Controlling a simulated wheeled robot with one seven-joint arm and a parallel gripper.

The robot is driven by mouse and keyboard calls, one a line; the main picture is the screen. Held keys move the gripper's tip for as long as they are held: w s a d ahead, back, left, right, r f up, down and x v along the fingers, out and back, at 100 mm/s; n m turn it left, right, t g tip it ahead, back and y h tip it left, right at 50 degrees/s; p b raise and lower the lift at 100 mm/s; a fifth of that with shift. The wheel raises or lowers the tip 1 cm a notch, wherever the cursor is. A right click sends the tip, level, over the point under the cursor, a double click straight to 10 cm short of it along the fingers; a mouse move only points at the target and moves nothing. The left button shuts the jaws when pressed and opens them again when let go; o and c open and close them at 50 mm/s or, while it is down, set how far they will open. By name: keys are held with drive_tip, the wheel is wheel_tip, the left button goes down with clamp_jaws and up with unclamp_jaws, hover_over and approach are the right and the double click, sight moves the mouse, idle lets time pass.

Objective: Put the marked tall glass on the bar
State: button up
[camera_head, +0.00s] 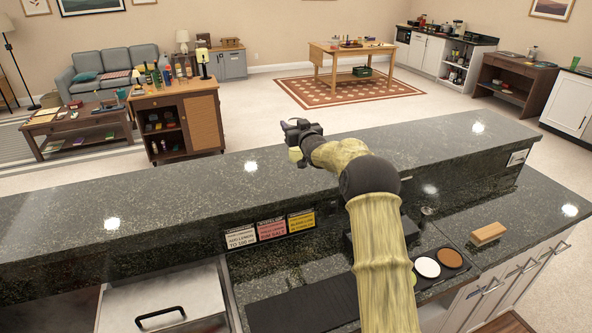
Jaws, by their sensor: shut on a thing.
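The bar (130,215) is a long raised counter of dark speckled stone, running across the view, with its top bare where I see it. My arm reaches forward across it, and my gripper (289,128) is at or beyond its far edge, seen from behind. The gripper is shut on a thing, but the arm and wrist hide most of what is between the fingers. A small pale yellow piece shows just below the gripper; I cannot tell whether it is the marked tall glass or part of my arm. No other tall glass is clear on the bar.
The lower worktop holds a black ribbed mat (300,306), a white round coaster (427,267), a brown one (449,258) and a wooden block (487,234). Small signs (271,229) line the bar's near face.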

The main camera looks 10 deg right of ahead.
sight(295, 149)
wheel_tip(295, 149, down, 5)
drive_tip(key=shift+f+p, duration=0.15)
drive_tip(key=shift+p, duration=0.7)
wheel_tip(295, 149, down, 3)
drive_tip(key=shift+r+p, duration=0.1)
drive_tip(key=shift+p, duration=0.7)
drive_tip(key=shift+f, duration=0.65)
drive_tip(key=o, duration=1.6)
drive_tip(key=shift+c, duration=0.2)
